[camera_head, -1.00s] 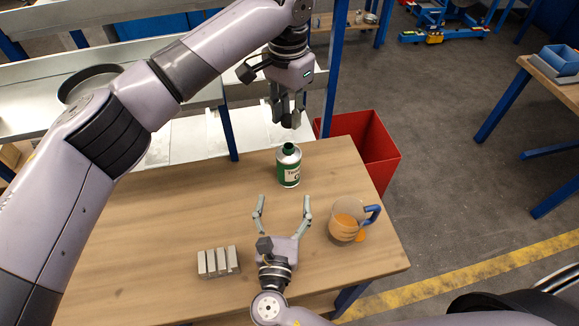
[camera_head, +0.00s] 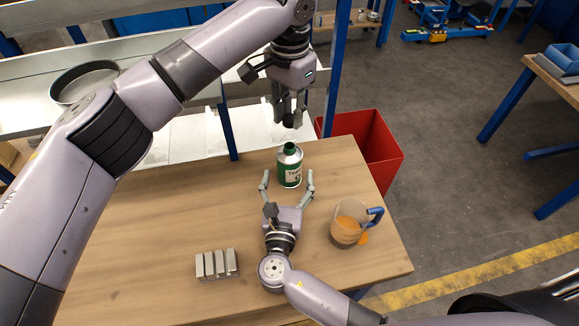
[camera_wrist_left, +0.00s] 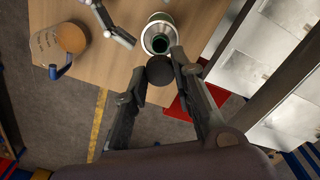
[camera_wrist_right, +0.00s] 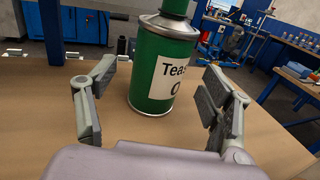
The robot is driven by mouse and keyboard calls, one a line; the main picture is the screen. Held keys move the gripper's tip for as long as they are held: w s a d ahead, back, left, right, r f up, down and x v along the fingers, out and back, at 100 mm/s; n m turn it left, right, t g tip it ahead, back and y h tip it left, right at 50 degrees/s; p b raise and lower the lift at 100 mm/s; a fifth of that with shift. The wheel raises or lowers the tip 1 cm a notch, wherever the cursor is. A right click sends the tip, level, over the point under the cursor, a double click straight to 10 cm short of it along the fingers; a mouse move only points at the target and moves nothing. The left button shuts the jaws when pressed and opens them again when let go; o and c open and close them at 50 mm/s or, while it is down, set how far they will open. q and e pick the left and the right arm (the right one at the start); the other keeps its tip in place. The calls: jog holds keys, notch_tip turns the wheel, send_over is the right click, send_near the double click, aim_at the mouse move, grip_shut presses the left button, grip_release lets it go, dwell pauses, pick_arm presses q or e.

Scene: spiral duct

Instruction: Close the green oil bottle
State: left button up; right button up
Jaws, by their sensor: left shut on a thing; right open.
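The green oil bottle (camera_head: 290,172) stands upright near the table's back edge. In the left wrist view its neck (camera_wrist_left: 160,44) shows a dark opening. My left gripper (camera_head: 289,112) is shut on a dark round cap (camera_wrist_left: 165,71) and holds it in the air above the bottle, apart from it. My right gripper (camera_head: 287,184) is open, low over the table, on the bottle's near side. In the right wrist view its fingers (camera_wrist_right: 160,95) point toward the bottle (camera_wrist_right: 155,80), one at either side, with gaps.
A measuring jug (camera_head: 346,228) with orange liquid and a blue handle stands on the table's right side. A slotted grey metal block (camera_head: 217,264) lies front left. A red bin (camera_head: 372,150) is behind the table. The table's left side (camera_head: 170,215) is clear.

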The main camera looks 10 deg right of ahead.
jog(key=x, duration=0.5)
jog(key=shift+c, duration=0.3)
grip_shut()
pick_arm(q)
send_over(290, 145)
jog(key=shift+f, duration=2.5)
